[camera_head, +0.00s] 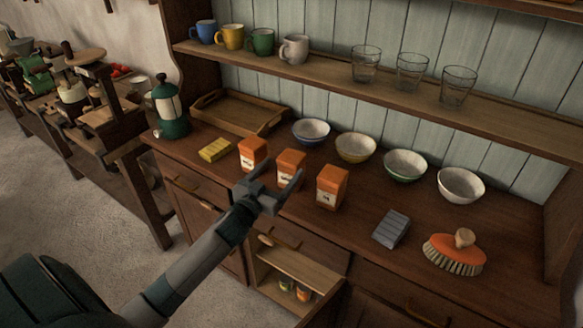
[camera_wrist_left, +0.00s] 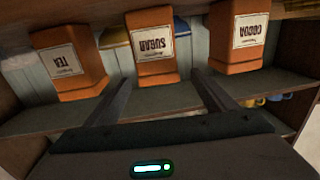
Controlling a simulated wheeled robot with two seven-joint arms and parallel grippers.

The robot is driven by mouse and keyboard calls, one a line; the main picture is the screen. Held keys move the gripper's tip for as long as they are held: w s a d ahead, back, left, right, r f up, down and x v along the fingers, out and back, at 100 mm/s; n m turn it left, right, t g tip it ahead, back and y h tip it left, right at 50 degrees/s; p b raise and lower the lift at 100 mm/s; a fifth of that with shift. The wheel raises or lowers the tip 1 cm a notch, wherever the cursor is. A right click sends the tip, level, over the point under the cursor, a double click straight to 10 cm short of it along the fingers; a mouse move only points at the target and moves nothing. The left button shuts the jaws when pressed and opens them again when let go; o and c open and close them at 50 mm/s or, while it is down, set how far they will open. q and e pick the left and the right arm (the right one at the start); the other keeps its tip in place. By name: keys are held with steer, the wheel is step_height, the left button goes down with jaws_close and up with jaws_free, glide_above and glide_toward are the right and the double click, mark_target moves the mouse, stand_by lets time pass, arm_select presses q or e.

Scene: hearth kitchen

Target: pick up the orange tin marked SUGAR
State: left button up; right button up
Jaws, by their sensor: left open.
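Three orange tins with white labels stand in a row on the dark wooden counter. The SUGAR tin (camera_head: 291,160) is the middle one. My left gripper (camera_head: 276,178) is open and empty in front of the row. In the left wrist view its fingers (camera_wrist_left: 163,82) point toward the SUGAR tin, apart from it. My right gripper is not in view.
The neighbouring tins (camera_head: 253,153) (camera_head: 332,188) stand close on both sides. Behind are bowls (camera_head: 356,148) and a wooden tray (camera_head: 240,126). A yellow block (camera_head: 215,150) lies left; a grey block (camera_head: 391,228) and an orange brush (camera_head: 455,253) lie right. An open drawer (camera_head: 295,270) is below.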

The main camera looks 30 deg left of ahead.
mark_target(291, 160)
arm_select(q)
steer(key=shift+w, duration=0.75)
steer(key=shift+w+r+p, duration=0.1)
steer(key=shift+w+p, duration=0.4)
steer(key=shift+w, duration=0.1)
steer(key=w+p, duration=0.1)
steer(key=w, duration=0.1)
steer(key=shift+w, duration=0.4)
steer(key=shift+w+f, duration=0.25)
steer(key=shift+w, duration=0.3)
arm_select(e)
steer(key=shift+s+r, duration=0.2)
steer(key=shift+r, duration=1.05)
